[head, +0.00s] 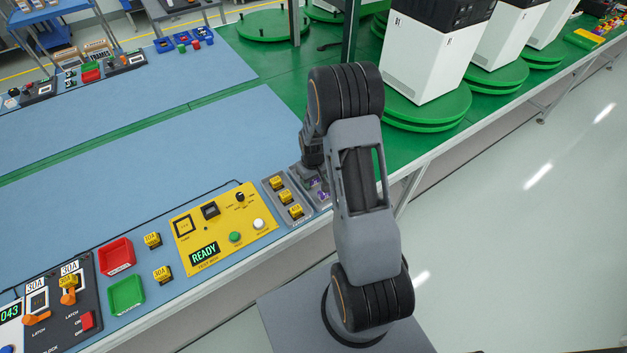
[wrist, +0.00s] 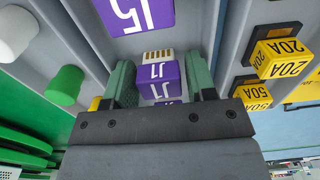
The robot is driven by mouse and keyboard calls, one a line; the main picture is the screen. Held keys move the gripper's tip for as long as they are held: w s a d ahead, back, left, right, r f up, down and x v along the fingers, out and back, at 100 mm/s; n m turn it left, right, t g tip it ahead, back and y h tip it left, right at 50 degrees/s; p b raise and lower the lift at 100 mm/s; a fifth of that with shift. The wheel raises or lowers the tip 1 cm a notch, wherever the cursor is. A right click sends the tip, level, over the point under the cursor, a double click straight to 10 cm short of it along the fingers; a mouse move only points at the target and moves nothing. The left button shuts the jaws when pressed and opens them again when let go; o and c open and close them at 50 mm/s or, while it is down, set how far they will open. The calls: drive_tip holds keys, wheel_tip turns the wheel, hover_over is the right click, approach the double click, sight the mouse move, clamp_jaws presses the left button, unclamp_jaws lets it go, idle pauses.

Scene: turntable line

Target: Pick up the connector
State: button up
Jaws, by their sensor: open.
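A purple connector marked J1 (wrist: 158,75), with gold contacts along its top edge, sits in a grey holder in the wrist view. My gripper (wrist: 161,78) is open, with one green-padded finger on each side of this connector. I cannot tell whether either pad touches it. A second purple connector, marked J5 (wrist: 135,14), lies just beyond it at the top of the view. In the head view, small purple connectors (head: 317,184) show beside my arm at the bench's front edge. My arm hides most of the gripper there.
Yellow 20A (wrist: 277,58) and 50A (wrist: 254,95) blocks stand right of the gripper. A yellow tester reading READY (head: 222,225), a red tray (head: 116,256) and a green tray (head: 126,295) lie left along the bench. White units stand on green turntables (head: 428,110) at right.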

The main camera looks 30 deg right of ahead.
drive_tip(key=shift+c, duration=0.3)
drive_tip(key=c, duration=0.6)
drive_tip(key=shift+r, duration=0.15)
